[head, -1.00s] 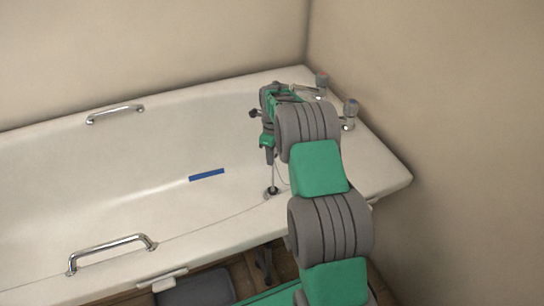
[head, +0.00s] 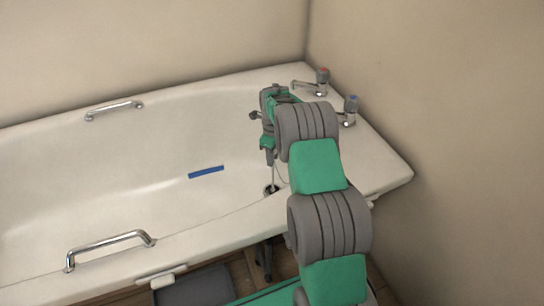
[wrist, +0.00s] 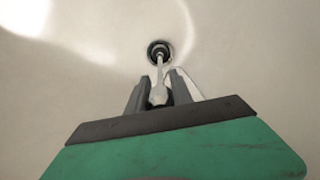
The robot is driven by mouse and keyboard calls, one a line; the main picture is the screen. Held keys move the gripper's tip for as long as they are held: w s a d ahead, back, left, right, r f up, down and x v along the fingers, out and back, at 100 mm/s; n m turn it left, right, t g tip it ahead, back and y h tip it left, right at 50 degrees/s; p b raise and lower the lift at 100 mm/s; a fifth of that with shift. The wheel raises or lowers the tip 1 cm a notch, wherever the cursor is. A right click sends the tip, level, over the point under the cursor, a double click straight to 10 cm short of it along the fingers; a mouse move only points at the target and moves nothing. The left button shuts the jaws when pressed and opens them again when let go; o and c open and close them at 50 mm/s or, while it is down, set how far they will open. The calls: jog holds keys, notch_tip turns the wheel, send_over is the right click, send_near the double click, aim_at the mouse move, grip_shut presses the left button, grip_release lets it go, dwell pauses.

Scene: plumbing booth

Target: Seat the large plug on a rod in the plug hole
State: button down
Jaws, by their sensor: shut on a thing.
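My gripper (head: 269,156) points down inside the white bath (head: 130,185), near its tap end. In the wrist view its two fingers (wrist: 158,92) are shut on the pale rod (wrist: 159,72) of the plug. The rod runs away from the fingers to the dark round plug (wrist: 158,50) at its far end. The plug is at the plug hole, which it mostly covers; I cannot tell whether it is fully down in it. In the head view the plug (head: 271,190) is a small dark spot below the fingers, on the bath floor.
A blue strip (head: 206,173) lies in the bath left of the gripper. Chrome grab rails (head: 112,241) sit on both long rims.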

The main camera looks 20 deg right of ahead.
jog(key=shift+f, duration=0.1)
dwell(0.3)
jog(key=c, duration=1.1)
grip_release()
jog(key=shift+o, duration=0.2)
notch_tip(320, 180, up, 8)
jog(key=p, duration=0.3)
jog(key=s+a+r+n+t+p, duration=0.1)
jog(key=s+a+r+n+p, duration=0.4)
jog(key=r, duration=0.6)
jog(key=s+r+n+p, duration=0.2)
jog(key=r+n+p, duration=0.1)
jog(key=r+p, duration=0.65)
jog(key=s+a+r+n+t+p, duration=0.1)
jog(key=s+a+r+n+p, duration=0.25)
jog(key=r, duration=0.85)
jog(key=s+a+r+n+p, duration=0.2)
jog(key=s+r+n+p, duration=0.6)
jog(key=s, duration=0.1)
jog(key=s+a+r+n+t+p, duration=0.1)
jog(key=s+a+r+n+p, duration=0.1)
jog(key=s+r+n+p, duration=0.5)
jog(key=shift+s+a+r+n+p, duration=0.35)
jog(key=shift+s+r+p, duration=0.45)
jog(key=shift+s, duration=0.55)
